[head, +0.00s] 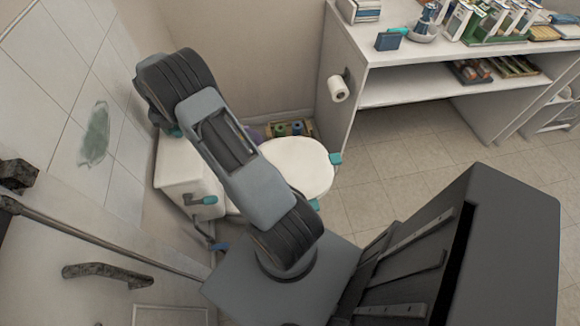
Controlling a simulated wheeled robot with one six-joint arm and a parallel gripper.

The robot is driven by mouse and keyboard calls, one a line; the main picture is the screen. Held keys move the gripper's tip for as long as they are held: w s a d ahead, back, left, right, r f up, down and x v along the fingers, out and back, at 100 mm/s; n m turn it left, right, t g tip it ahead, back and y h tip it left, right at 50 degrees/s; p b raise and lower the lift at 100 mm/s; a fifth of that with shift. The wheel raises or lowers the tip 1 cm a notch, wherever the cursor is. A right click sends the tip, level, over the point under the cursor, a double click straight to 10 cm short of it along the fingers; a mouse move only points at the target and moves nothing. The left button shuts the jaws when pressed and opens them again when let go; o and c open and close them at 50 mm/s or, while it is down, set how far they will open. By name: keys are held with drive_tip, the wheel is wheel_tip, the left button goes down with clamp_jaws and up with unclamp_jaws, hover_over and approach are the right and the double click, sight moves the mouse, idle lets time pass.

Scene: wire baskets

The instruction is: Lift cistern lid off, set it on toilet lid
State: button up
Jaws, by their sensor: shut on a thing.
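The white toilet cistern (185,172) stands against the tiled wall at left of centre, with a teal flush lever (208,200) on its front. A pale top surface shows on it, but my arm covers its far part, so I cannot tell whether the lid is seated or raised. The white toilet lid (300,165) is down, and its visible part is bare. A teal piece (335,158) sits at its right edge. My arm reaches up and left over the toilet. My gripper is hidden behind my arm links, near the cistern's far end.
A toilet roll (338,90) hangs on the side of a white shelf unit (400,92) holding books and small items. A low crate of coloured items (290,128) stands behind the toilet. A grab rail (108,272) is at lower left. Tiled floor (410,160) is clear right of the toilet.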

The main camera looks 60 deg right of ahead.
drive_tip(key=shift+r, duration=0.5)
drive_tip(key=shift+r+p, duration=1.6)
drive_tip(key=shift+r, duration=0.55)
